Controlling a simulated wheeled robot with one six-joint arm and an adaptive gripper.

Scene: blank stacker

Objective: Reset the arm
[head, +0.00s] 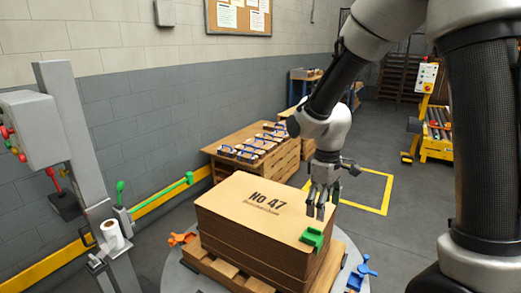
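My gripper (322,195) hangs from my arm in the head view, fingers pointing down. It is above or just behind the right corner of a stack of brown cardboard blanks (255,207). The stack's top sheet reads "No 47". The fingers look spread apart with nothing seen between them. A green clamp-like piece (312,238) sits at the stack's right front edge, below the fingertips and apart from them.
The stack rests on a wooden pallet (232,272) on a round grey plate. A blue piece (362,271) and an orange piece (181,238) lie beside it. A grey post machine (75,140) stands left. Behind is a wooden table (228,137) with several items. Floor with a yellow outline (386,196) is clear.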

